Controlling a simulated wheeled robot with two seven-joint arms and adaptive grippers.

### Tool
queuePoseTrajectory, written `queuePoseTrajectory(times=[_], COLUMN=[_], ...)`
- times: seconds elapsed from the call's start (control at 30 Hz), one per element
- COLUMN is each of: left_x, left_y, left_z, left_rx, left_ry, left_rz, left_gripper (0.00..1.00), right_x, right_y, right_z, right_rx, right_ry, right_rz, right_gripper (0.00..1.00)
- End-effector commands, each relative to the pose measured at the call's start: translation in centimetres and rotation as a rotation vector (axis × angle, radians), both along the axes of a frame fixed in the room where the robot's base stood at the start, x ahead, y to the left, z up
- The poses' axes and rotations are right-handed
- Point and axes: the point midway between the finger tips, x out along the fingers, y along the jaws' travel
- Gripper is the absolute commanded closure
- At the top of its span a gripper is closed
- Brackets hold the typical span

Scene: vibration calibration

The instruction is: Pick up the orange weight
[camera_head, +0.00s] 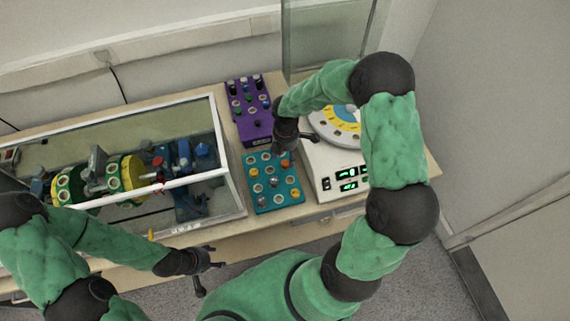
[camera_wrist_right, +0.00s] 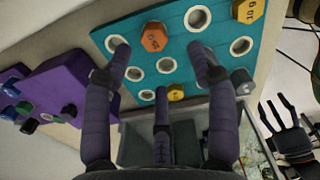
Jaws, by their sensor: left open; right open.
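The orange weight (camera_wrist_right: 153,37) is a hexagonal piece standing in a hole of the teal tray (camera_wrist_right: 185,52). In the head view the orange weight (camera_head: 285,163) shows small on the teal tray (camera_head: 262,203), near its upper right. My right gripper (camera_head: 290,149) is over the tray's upper part. In the right wrist view its fingers (camera_wrist_right: 160,60) are spread and empty, and the orange weight appears beyond them, nearer the left fingertip. I cannot tell whether they touch. My left gripper (camera_head: 208,268) is open and empty in front of the table's edge.
The tray also holds yellow weights (camera_wrist_right: 248,10), grey weights and empty holes. A purple tray (camera_head: 250,112) stands behind it. A white scale (camera_head: 325,170) with a round dial is close on the right. A glass-walled case (camera_head: 235,195) with machinery is on the left.

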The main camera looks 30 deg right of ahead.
Motion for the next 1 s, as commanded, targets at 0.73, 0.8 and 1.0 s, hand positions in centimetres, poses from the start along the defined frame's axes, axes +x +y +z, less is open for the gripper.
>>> queuePoseTrajectory(times=[0.73, 0.8, 1.0], left_x=[0.1, 0.1, 0.1], left_y=[0.0, 0.0, 0.0], left_z=[-1.5, -1.5, -1.5], left_rx=[0.0, 0.0, 0.0], left_ry=[-0.001, -0.001, -0.001], left_rz=[0.0, 0.0, 0.0], left_gripper=[0.44, 0.44, 0.44], right_x=[0.7, 0.7, 0.6], right_y=[-0.4, -0.4, -0.4], right_z=[-6.6, -6.5, -6.5], right_rx=[0.001, 0.001, 0.001], right_ry=[-0.002, -0.002, -0.001], right_rz=[-0.001, -0.001, -0.001], right_gripper=[0.42, 0.42, 0.87])
